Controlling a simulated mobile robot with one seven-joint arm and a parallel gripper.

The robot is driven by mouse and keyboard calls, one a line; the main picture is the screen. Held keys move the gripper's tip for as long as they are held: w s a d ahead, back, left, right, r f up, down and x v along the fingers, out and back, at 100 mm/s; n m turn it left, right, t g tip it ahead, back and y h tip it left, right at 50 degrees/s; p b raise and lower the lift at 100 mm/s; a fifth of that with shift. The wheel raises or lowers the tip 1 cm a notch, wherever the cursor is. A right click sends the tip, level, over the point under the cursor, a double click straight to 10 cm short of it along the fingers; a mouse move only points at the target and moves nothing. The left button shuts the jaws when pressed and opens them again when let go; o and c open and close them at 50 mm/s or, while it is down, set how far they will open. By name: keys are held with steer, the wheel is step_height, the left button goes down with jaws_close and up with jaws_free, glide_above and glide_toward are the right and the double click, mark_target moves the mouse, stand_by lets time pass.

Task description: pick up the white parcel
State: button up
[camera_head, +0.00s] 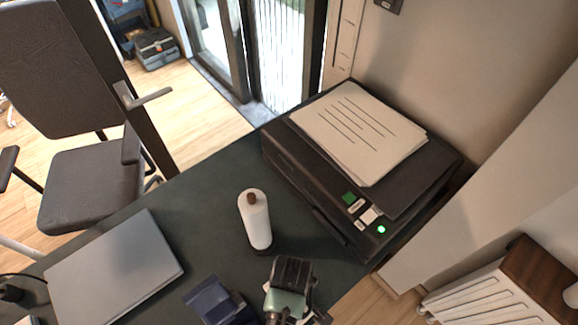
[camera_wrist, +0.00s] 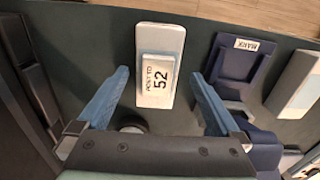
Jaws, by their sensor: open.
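The white parcel (camera_wrist: 161,40) is a pale block with rounded corners and a label reading "52", lying on the dark desk in the wrist view. My gripper (camera_wrist: 158,78) is open, with one blue finger on each side of the parcel's labelled end and a visible gap on both sides. I cannot tell how far the fingertips are above it. In the head view my gripper (camera_head: 289,300) is at the bottom centre over the desk and appears to hide most of the parcel.
A white bottle (camera_head: 256,220) with a brown cap stands beyond my gripper. A black printer (camera_head: 310,190) with paper on top is at the right. A navy holder (camera_head: 214,300) is just left of my gripper, and a grey laptop (camera_head: 115,268) lies farther left.

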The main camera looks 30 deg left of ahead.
steer(key=shift+w+d+f, duration=0.1)
steer(key=shift+f, duration=1.25)
steer(key=shift+d+f, duration=0.1)
steer(key=shift+f, duration=1.25)
steer(key=shift+c, duration=0.3)
steer(key=c, duration=1.2)
